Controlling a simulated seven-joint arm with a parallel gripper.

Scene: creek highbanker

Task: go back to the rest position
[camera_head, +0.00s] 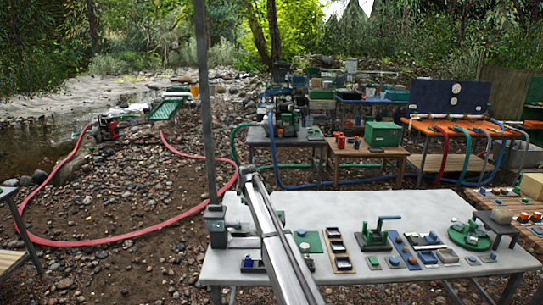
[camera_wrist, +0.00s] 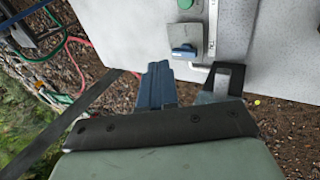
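My gripper shows in the wrist view (camera_wrist: 192,80). A blue finger is on the left and a dark, angular finger on the right, with a gap between them. Nothing is seen held in the gap. The fingers reach toward the edge of a pale grey worktable (camera_wrist: 280,75). A metal plate with a blue lever (camera_wrist: 184,51) lies just beyond them, apart from them. In the head view my arm rises over the left part of the grey worktable (camera_head: 330,205); its fingers cannot be made out there.
A vertical post (camera_head: 204,110) stands at the table's left end. Small parts, a green clamp-like fixture (camera_head: 374,236) and a round green piece (camera_head: 469,236) occupy the table's front. Its back middle is clear. A red hose (camera_head: 120,236) loops on the stones; a wooden table (camera_head: 366,152) stands behind.

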